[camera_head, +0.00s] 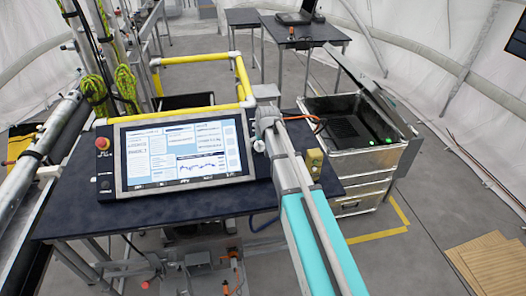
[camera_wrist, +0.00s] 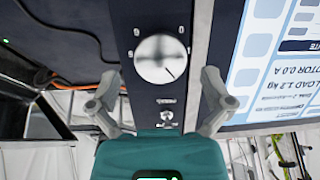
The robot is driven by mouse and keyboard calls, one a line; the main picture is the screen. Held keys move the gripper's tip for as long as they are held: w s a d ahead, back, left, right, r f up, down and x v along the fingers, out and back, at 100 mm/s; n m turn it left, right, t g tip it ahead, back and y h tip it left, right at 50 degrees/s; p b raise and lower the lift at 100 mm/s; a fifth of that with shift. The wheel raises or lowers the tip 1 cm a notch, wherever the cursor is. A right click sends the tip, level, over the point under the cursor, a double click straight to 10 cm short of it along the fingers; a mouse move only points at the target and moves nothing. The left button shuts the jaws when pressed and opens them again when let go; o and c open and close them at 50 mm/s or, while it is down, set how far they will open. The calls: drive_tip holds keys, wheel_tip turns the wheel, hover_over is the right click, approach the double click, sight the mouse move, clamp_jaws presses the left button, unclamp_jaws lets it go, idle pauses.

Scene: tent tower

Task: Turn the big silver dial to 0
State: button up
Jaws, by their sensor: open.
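The big silver dial (camera_wrist: 161,58) is a round knob on a dark panel (camera_wrist: 150,12) in the wrist view. Its dark pointer line points to the lower right of the picture. Small white markings surround it, with a 0 legible at the upper left and another at the upper right; others are too small to read surely. My gripper (camera_wrist: 159,80) is open, with one finger to the left of the dial and one to the right. Both stand apart from it. In the head view my arm covers the area beside the screen, and the dial is not visible there.
A small toggle switch (camera_wrist: 167,116) sits on the panel below the dial. A lit screen (camera_head: 184,155) stands on the dark table (camera_head: 75,222), with a red button (camera_head: 102,143) at its left. An open metal case (camera_head: 365,160) is at right.

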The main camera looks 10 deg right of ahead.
sight(261, 146)
drive_tip(key=shift+b+x, duration=1.3)
drive_tip(key=shift+x, duration=0.4)
